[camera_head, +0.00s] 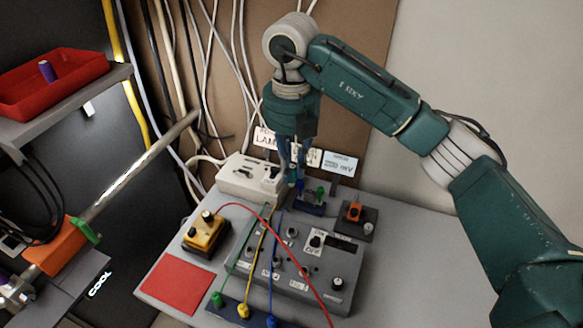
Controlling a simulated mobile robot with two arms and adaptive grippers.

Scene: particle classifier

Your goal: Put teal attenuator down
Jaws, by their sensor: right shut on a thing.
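My right gripper (296,172) comes down from above at the back of the grey table, its arm reaching in from the right. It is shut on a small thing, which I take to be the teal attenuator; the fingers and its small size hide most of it. Just below the fingertips is a dark blue piece (310,207) with a green knob or plug on top. I cannot tell whether that piece is part of what I hold or whether it touches the table. My left gripper is not in view.
A grey control box (290,262) with cables, a yellow device (205,234), an orange-topped device (355,213), a white power strip (246,178) and a red square (180,283) crowd the table (400,240). Its right side is clear. A red tray (60,88) is at left.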

